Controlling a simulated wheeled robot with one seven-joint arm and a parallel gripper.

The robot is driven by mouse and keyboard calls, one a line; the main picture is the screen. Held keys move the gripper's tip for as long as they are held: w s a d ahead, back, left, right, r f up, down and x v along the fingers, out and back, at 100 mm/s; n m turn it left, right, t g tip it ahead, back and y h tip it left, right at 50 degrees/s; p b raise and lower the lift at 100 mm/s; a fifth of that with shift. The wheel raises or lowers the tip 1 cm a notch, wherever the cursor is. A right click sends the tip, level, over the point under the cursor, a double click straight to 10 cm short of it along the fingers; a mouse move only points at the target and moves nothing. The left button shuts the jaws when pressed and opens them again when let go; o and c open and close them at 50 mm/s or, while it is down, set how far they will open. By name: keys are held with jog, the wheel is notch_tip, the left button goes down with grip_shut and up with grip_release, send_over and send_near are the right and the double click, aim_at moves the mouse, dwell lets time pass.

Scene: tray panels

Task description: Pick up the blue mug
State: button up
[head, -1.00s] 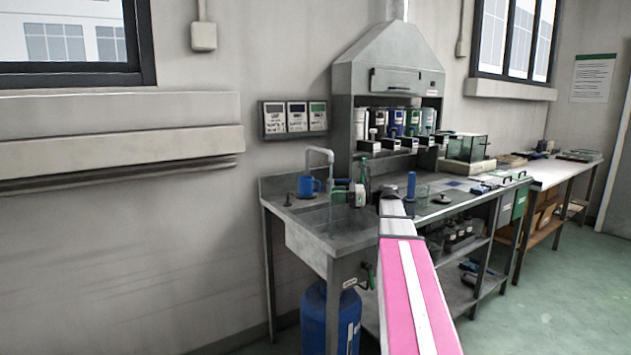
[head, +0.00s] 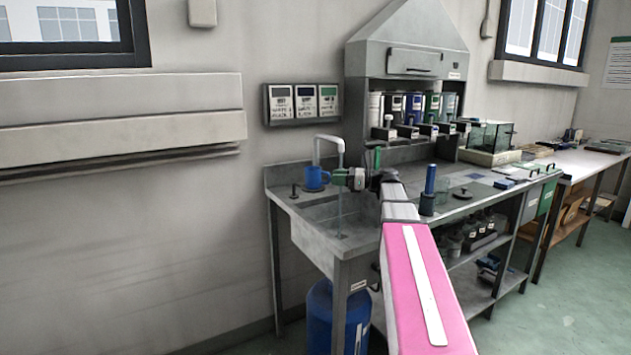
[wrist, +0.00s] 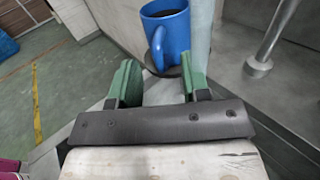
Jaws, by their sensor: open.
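The blue mug (head: 316,178) stands upright on the back left part of the sink bench, beside the grey tap. It also shows in the wrist view (wrist: 172,32), top centre, with dark contents or a dark inside and its handle turned toward my gripper. My gripper (wrist: 158,72) is open, with two green fingers apart and nothing between them. The mug is just beyond the fingertips, and its handle lies near the gap between them. In the head view my gripper (head: 345,178) is to the right of the mug, partly hidden by my wrist.
A dark peg (head: 294,191) stands left of the mug. The sink basin (head: 325,235) lies in front. A blue bottle (head: 430,180) stands to the right.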

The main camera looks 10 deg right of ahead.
aim_at(318, 178)
jog(key=shift+x, duration=1.15)
grip_shut()
jog(key=shift+r, duration=0.15)
